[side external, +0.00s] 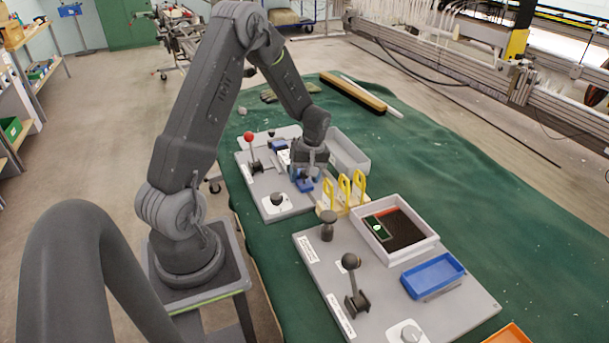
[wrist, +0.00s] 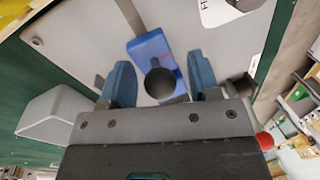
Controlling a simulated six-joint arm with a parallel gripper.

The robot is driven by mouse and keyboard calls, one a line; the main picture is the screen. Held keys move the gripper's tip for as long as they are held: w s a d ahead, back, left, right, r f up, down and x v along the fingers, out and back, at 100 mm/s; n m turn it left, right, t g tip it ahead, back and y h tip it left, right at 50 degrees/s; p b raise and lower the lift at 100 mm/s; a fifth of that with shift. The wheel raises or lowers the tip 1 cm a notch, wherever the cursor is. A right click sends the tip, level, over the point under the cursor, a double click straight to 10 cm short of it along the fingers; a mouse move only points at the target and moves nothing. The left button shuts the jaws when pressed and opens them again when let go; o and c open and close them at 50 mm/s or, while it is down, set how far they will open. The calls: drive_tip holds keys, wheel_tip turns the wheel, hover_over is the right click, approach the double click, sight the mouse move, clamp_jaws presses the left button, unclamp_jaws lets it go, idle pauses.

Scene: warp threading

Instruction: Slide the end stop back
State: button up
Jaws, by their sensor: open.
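The end stop looks to be the blue block (wrist: 150,47) with a round dark knob (wrist: 160,84) standing on it. The block sits on a narrow slot or rail (wrist: 130,15) in the grey board. The blue block (side external: 304,185) also shows in the side view, partly hidden below my gripper (side external: 306,172). In the wrist view my gripper (wrist: 159,65) is open, with one blue finger on each side of the knob. A gap seems to show between the knob and each finger; contact lower down cannot be told.
The grey board also carries a red-ball lever (side external: 249,137) and a dark round knob (side external: 277,198). Yellow hooks (side external: 344,188) on a wooden block stand close at the right. A grey bin (side external: 348,152) lies behind. A second board (side external: 318,262) with a lever (side external: 352,280) is nearer the camera.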

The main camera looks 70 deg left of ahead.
drive_tip(key=shift+c, duration=0.5)
clamp_jaws()
drive_tip(key=shift+d, duration=0.1)
drive_tip(key=d, duration=0.3)
drive_tip(key=shift+o, duration=0.5)
unclamp_jaws()
drive_tip(key=shift+a, duration=0.1)
wheel_tip(320, 180, up, 14)
drive_tip(key=w, duration=0.2)
drive_tip(key=shift+w+d+f, duration=0.2)
drive_tip(key=shift+w+d, duration=0.1)
